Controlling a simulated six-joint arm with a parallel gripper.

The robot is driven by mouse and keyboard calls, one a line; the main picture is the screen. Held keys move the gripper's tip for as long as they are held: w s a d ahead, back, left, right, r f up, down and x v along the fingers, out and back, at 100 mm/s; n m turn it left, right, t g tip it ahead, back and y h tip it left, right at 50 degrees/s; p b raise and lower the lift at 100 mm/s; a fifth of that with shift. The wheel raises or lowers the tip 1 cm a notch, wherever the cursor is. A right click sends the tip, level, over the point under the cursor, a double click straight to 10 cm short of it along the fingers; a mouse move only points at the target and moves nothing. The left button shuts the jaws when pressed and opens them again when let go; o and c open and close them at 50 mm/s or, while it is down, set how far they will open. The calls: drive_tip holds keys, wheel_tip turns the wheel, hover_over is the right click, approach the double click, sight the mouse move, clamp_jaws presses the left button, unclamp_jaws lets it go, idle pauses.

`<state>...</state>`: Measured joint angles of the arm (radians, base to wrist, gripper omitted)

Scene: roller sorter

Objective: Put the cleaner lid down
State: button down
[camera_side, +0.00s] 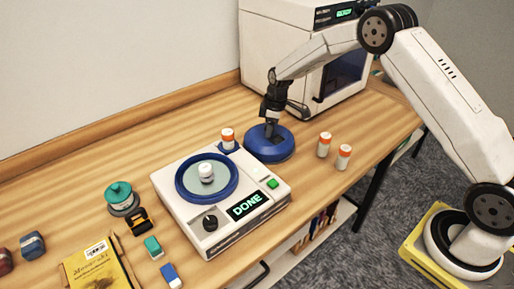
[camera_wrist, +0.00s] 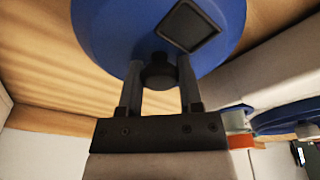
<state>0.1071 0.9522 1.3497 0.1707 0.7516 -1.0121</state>
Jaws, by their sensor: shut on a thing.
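The cleaner lid (camera_side: 269,145) is a round blue disc with a dark knob, at the table to the right of the cleaner in the side view. My gripper (camera_side: 270,127) is above it, pointing down. In the wrist view, the two fingers of my gripper (camera_wrist: 159,80) are shut on the knob of the blue lid (camera_wrist: 110,35). The lid looks level and very low; I cannot tell whether it touches the table. The white cleaner (camera_side: 180,205) shows "DONE" and has an open blue-rimmed basin with a white object (camera_side: 206,172) in it.
An orange-and-white vial (camera_side: 228,138) stands on a blue pad behind the cleaner. Two similar vials (camera_side: 324,145) (camera_side: 343,157) stand right of the lid. A white oven-like machine (camera_side: 300,55) is behind. A teal-topped jar (camera_side: 121,197), a yellow book (camera_side: 98,268) and small blocks lie left.

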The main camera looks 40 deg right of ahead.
sight(275, 135)
drive_tip(key=shift+c, duration=1.3)
unclamp_jaws()
drive_tip(key=shift+r, duration=0.1)
wheel_tip(275, 135, up, 12)
drive_tip(key=s+d, duration=0.1)
drive_tip(key=shift+s+d, duration=0.15)
drive_tip(key=shift+s, duration=0.1)
drive_tip(key=s+a+f+m, duration=0.1)
drive_tip(key=s+m, duration=0.2)
drive_tip(key=s, duration=0.6)
drive_tip(key=s+a+m+t, duration=0.1)
drive_tip(key=s+a+m, duration=0.1)
drive_tip(key=s, duration=0.7)
drive_tip(key=s+a+f+m+h, duration=0.1)
drive_tip(key=s+m, duration=0.3)
drive_tip(key=s, duration=0.5)
drive_tip(key=shift+a+f, duration=0.35)
drive_tip(key=shift+a, duration=0.3)
drive_tip(key=shift+w, duration=0.1)
